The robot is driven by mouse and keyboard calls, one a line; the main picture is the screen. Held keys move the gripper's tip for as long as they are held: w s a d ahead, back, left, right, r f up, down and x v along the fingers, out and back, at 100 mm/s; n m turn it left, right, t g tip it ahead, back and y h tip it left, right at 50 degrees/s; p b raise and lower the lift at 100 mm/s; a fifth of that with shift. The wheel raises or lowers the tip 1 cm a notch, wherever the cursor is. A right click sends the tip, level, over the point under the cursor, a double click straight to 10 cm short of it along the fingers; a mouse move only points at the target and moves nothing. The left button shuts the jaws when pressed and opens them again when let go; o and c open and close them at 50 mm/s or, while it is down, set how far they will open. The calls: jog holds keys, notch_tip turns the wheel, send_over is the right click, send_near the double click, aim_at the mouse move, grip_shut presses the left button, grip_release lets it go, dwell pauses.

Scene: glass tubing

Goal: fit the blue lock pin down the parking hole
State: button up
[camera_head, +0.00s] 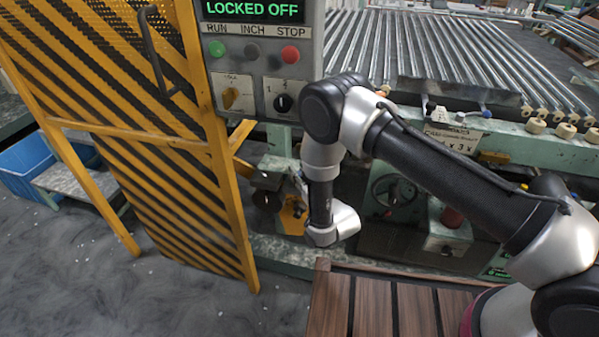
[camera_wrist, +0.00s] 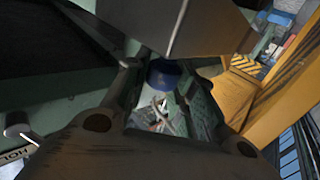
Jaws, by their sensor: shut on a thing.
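In the wrist view my gripper (camera_wrist: 164,80) is shut on the blue lock pin (camera_wrist: 163,73). Only the pin's rounded blue head shows between the fingertips; its shaft is hidden or too dark to make out. In the head view the fingers and the pin are hidden behind my wrist, which hangs in front of the machine below the control box. I cannot make out the parking hole in either view. A yellow-orange plate (camera_head: 291,222) shows partly behind my wrist, low on the machine.
The control box (camera_head: 262,62) reads LOCKED OFF; a grey box-like shape (camera_wrist: 205,25) is close above the fingers in the wrist view. The striped yellow guard (camera_head: 165,150) stands left. Green machine framing surrounds the wrist. Slatted wooden decking (camera_head: 372,306) lies below. Glass tubes (camera_head: 440,45) lie behind.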

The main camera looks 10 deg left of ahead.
jog(key=o, duration=1.1)
jog(key=v, duration=1.2)
